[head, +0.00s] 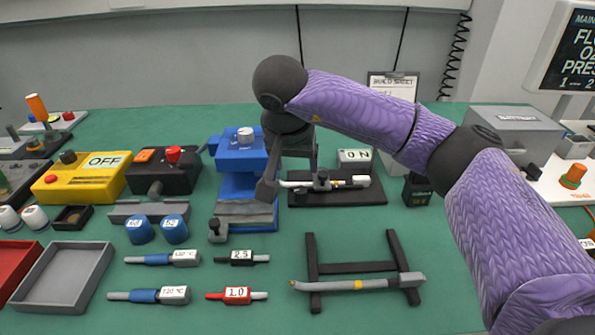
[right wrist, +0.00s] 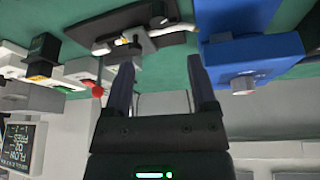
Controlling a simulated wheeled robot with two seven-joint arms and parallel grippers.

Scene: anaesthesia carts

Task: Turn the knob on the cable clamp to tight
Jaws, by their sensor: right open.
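A black base (head: 365,196) on the green table, just right of my right gripper, carries a pale cable (head: 350,183). A small dark clamp with a knob (head: 322,180) sits across the cable; I take this as the cable clamp. In the right wrist view, the same black base (right wrist: 172,15) and clamp (right wrist: 130,45) show near the top, beyond the fingertips. My right gripper (head: 290,180) is open and empty, pointing down beside the left end of the cable. Its two fingers also show apart in the wrist view (right wrist: 161,65). The knob's setting is too small to read. My left gripper is not in view.
A blue press (head: 240,160) with a pale knob stands close left of the gripper. An ON block (head: 354,156) stands behind the clamp. A black stand (head: 313,270) holding a rod lies in front. Several small tools lie front left.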

